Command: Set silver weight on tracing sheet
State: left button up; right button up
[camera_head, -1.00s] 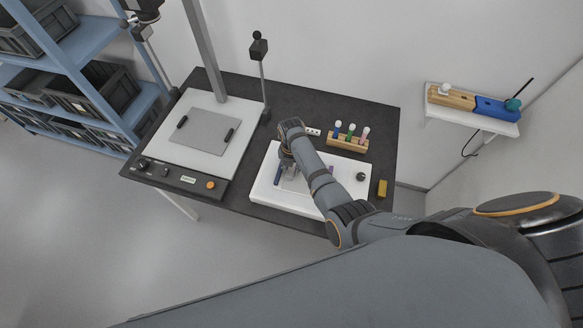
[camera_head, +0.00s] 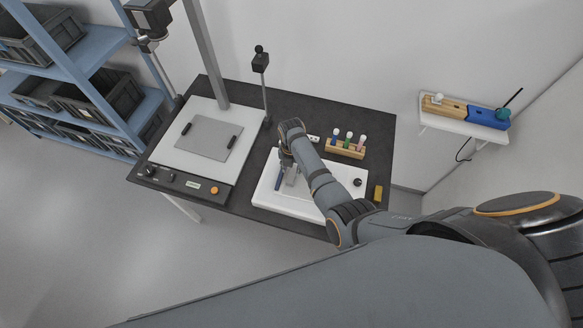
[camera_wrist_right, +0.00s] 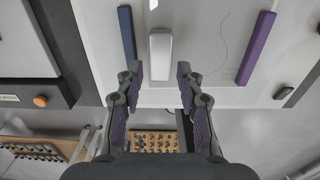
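The silver weight (camera_wrist_right: 160,57) is a pale grey block on the tracing sheet (camera_wrist_right: 205,62), a faint pale sheet with a thin curved line. The weight also shows in the head view (camera_head: 291,178), below my right gripper (camera_head: 287,164). In the wrist view my right gripper (camera_wrist_right: 159,72) is open, its fingertips either side of the weight's near end with gaps between. A blue bar (camera_wrist_right: 127,34) lies left of the weight, a purple bar (camera_wrist_right: 256,48) to the right. My right arm hides part of the sheet in the head view. My left gripper is out of view.
The white board (camera_head: 262,194) lies on the dark table (camera_head: 290,99). A wooden rack (camera_head: 345,150) with several coloured bottles stands behind it. A light-topped panel (camera_head: 185,145) is at left, with a thin stand (camera_head: 262,85) nearby. A yellow block (camera_head: 378,193) is right of the board.

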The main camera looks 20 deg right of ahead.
aim_at(292, 175)
pick_arm(q)
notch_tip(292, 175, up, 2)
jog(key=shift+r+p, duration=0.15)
jog(key=shift+p, duration=0.15)
pick_arm(e)
notch_tip(292, 175, up, 7)
jog(key=shift+r, duration=0.15)
